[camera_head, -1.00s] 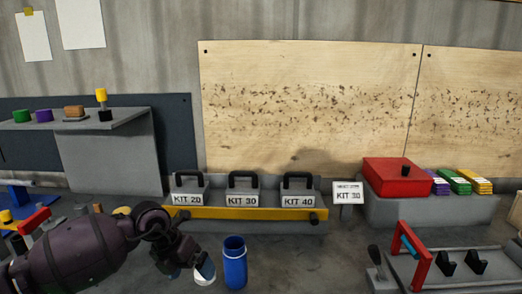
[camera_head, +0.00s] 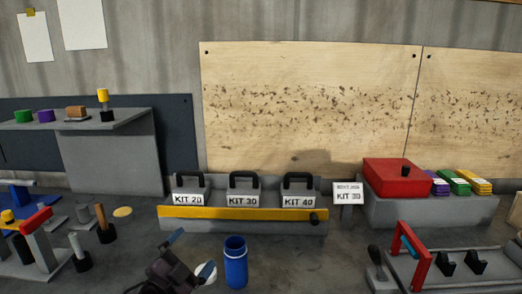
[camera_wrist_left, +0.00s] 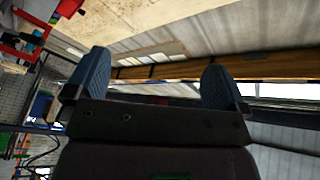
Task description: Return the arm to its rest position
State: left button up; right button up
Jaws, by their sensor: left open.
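My left gripper (camera_head: 156,262) is at the bottom of the head view, left of the blue cylindrical container (camera_head: 235,262). Its two fingers are spread apart with nothing between them. In the left wrist view the open fingers (camera_wrist_left: 157,82) show against the wall and ceiling, away from the bench. My right gripper is in neither view.
A grey rack with a yellow bar (camera_head: 240,213) holds kits 20, 30 and 40 behind the gripper. Upright tools (camera_head: 104,225) stand to the left. A red box (camera_head: 395,178) and a fixture with a red frame (camera_head: 418,262) are at the right.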

pick_arm(q)
jog(key=s+a+f+n+g+y, duration=0.1)
jog(key=s+a+f+n+y, duration=0.25)
jog(key=f, duration=0.35)
jog(key=s+a+f+n+g+y, duration=0.1)
jog(key=s+a+f+n+y, duration=0.2)
jog(key=s+f+n, duration=0.3)
jog(key=s+a+f+n+g+y, duration=0.1)
jog(key=s+a+f+n+g, duration=0.1)
jog(key=s+f, duration=0.5)
jog(key=s+a+f+n+g+y, duration=0.1)
jog(key=s+a+f+n+g, duration=0.1)
jog(key=s+f, duration=0.5)
jog(key=s+a, duration=0.1)
jog(key=s, duration=0.3)
jog(key=shift+a+g+y, duration=0.3)
jog(key=shift+y, duration=0.05)
